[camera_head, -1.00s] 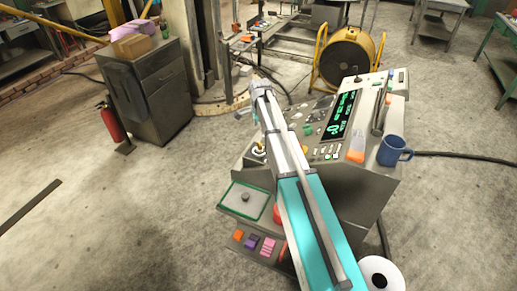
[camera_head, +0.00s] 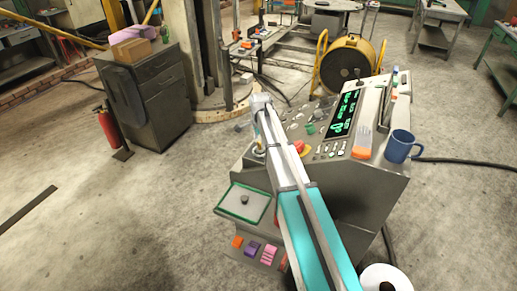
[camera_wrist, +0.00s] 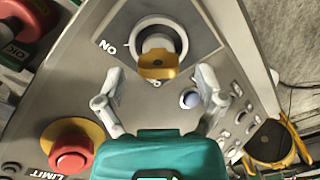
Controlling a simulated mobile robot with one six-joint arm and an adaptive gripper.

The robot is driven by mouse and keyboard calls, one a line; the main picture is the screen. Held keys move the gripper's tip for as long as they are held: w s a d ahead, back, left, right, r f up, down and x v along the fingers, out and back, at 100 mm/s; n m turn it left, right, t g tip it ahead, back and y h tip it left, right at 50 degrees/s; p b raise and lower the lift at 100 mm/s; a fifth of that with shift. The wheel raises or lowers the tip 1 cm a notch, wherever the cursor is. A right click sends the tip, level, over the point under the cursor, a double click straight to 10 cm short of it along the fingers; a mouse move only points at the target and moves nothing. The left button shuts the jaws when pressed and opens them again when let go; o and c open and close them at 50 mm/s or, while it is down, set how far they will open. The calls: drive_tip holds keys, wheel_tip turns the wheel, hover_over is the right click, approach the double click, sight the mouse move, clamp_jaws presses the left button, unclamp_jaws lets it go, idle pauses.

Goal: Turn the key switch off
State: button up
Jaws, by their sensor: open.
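In the wrist view the key switch (camera_wrist: 158,38) is a round collar on the grey panel, with a gold key (camera_wrist: 157,65) in it. The key's bow lies toward the bottom of the picture and partly covers a label there. The word ON is printed to the left of the collar. My gripper (camera_wrist: 160,80) is open, with one finger on each side of the key and clear gaps between. Whether the fingertips are level with the key is unclear.
A red mushroom button (camera_wrist: 71,153) on a yellow base is at lower left of the wrist view, with a white-blue button (camera_wrist: 190,99) near the right finger. In the head view, a blue mug (camera_head: 398,147) and an orange-handled brush (camera_head: 363,140) rest on the console (camera_head: 345,185).

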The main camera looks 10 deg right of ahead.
drive_tip(key=shift+f+b, duration=0.5)
drive_tip(key=shift+f, duration=0.2)
